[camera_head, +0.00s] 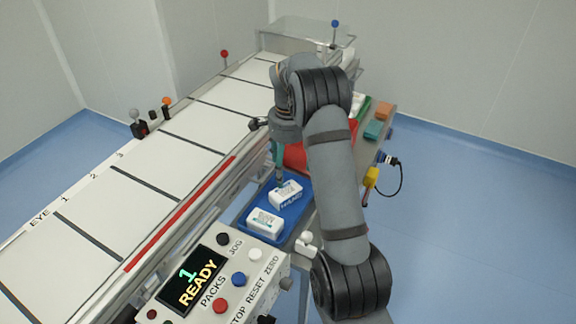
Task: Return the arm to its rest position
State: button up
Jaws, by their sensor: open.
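My arm rises from the lower right of the head view and bends over at the top, with my gripper (278,165) pointing down above the blue tray (243,222). The gripper is open, though its fingers are small and partly hidden by the wrist. One white pack (286,193) lies in the blue tray just below the fingertips. I cannot tell whether the fingers touch it. A second white pack (265,222) lies in the tray nearer the front.
The conveyor (190,127) with dark cross bars runs along the left. A control panel (228,278) reading "1 READY" stands in front. A red tray (295,157), green and orange blocks (374,129) and a yellow device (371,178) lie beyond. The floor at right is clear.

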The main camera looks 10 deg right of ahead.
aim_at(288, 193)
dwell(0.3)
notch_tip(288, 193, down, 13)
jog(key=shift+r+b, duration=0.2)
jog(key=shift+b, duration=0.35)
jog(key=shift+r, duration=1.9)
